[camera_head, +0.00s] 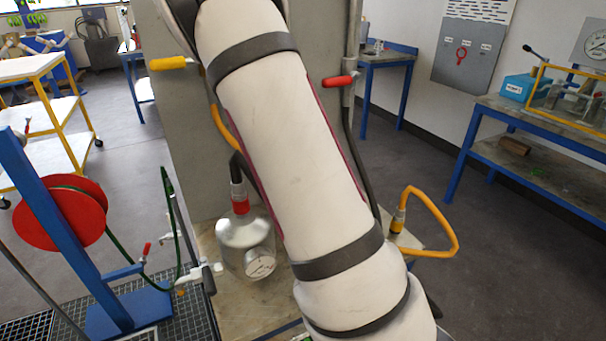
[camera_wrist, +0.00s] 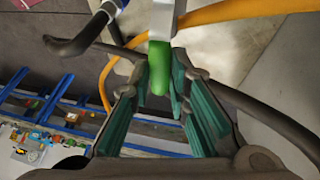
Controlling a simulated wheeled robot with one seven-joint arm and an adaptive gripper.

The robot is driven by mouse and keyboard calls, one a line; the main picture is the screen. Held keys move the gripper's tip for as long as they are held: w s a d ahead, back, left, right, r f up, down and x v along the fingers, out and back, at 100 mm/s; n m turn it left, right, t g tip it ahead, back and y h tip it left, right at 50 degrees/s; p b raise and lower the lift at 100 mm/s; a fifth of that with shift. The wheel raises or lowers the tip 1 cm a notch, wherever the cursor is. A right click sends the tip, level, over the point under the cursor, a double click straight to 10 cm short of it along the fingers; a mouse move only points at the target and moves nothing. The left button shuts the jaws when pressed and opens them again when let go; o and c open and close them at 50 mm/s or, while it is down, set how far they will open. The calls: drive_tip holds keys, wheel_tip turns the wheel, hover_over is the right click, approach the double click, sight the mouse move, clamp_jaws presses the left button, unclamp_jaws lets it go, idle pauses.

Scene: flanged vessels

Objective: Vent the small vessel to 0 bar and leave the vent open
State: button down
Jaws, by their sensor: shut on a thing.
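In the wrist view my gripper (camera_wrist: 159,86), with green-padded fingers, is shut on a green valve handle (camera_wrist: 158,64). The handle hangs from a pale valve body (camera_wrist: 164,18). In the head view a silver vessel (camera_head: 240,236) stands on a worn bench top, with a round gauge (camera_head: 261,263) on its front and a red collar (camera_head: 239,206) on its top hose. The gauge reading is too small to tell. My arm crosses the middle of the head view and hides my gripper and the green handle there. I cannot tell whether the valve is open.
A yellow lever (camera_head: 168,64) and a red lever (camera_head: 340,81) sit on the panel (camera_head: 190,120) behind. A yellow hose (camera_head: 445,215) loops at the right. A red hose reel (camera_head: 60,212) stands at the left. Dark and yellow hoses run close to my fingers.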

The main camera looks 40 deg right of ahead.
drive_tip(key=c, duration=1.5)
unclamp_jaws()
drive_tip(key=v, duration=1.2)
